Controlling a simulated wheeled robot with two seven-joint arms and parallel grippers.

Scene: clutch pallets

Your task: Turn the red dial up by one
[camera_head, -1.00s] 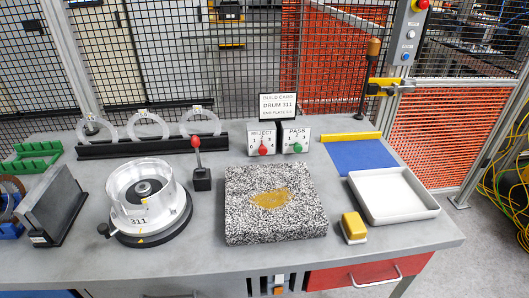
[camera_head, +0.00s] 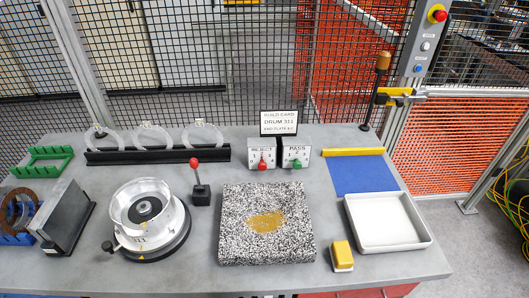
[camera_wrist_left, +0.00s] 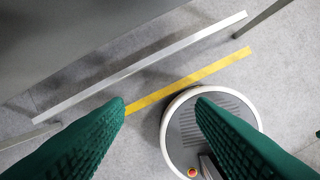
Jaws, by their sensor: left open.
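The red dial (camera_head: 262,165) is a small red knob on the front of the white REJECT box (camera_head: 261,152), at the back middle of the bench in the head view. Numbers are printed around it, too small to read its setting surely. The white PASS box (camera_head: 296,151) with a green dial (camera_head: 297,164) stands just to its right. My left gripper (camera_wrist_left: 162,108) shows in the left wrist view, its two green fingers apart with nothing between them, above the floor. Neither gripper shows in the head view, so both are away from the dial.
A build card sign (camera_head: 279,122) stands behind the boxes. In front are a speckled block (camera_head: 240,249), a red-knobbed lever (camera_head: 200,193) and a clear drum (camera_head: 129,217). A black rack (camera_head: 110,156) with clear rings is at left. A white tray (camera_head: 419,240), blue mat (camera_head: 361,174) and yellow brush (camera_head: 341,255) lie right.

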